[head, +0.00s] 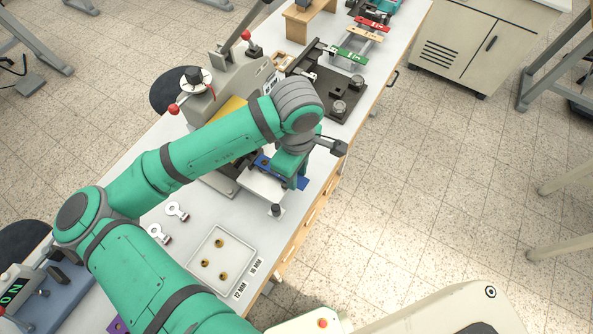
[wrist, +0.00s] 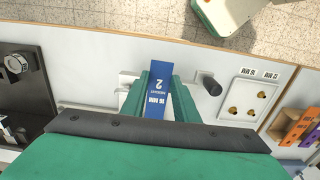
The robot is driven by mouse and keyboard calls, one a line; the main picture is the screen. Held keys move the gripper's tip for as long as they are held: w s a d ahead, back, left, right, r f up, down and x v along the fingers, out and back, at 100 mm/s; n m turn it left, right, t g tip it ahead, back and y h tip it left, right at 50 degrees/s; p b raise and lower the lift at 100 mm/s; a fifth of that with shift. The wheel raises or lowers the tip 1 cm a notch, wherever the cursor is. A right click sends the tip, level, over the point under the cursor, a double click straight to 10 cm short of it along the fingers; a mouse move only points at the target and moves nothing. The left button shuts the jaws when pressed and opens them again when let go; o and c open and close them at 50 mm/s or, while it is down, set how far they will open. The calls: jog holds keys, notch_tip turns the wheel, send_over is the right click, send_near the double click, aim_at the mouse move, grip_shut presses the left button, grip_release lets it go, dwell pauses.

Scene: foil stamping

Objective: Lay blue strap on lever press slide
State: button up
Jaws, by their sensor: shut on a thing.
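The blue strap (wrist: 158,82), with white lettering and a 2, is between the green fingers of my gripper (wrist: 159,98) in the wrist view. In the head view my gripper (head: 290,168) is over the lever press, and blue strap ends (head: 303,184) show on both sides of it. The press slide (head: 262,188) is a pale plate just under the gripper, with a black knob (head: 276,210) at its front. The wrist view shows the same knob (wrist: 208,83) right of the strap. My gripper hides much of the slide, so I cannot tell whether the strap touches it.
The lever press body (head: 210,98), with red-tipped levers, stands behind my arm. A white tray (head: 245,241) with 3 brass pieces lies near the front, beside white ring-ended parts (head: 177,210). A dark fixture (head: 345,99) stands beyond the press. The table edge is close to the gripper.

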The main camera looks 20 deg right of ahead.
jog(key=o, duration=1.1)
jog(key=shift+f, duration=0.1)
notch_tip(320, 180, up, 11)
jog(key=shift+f, duration=0.1)
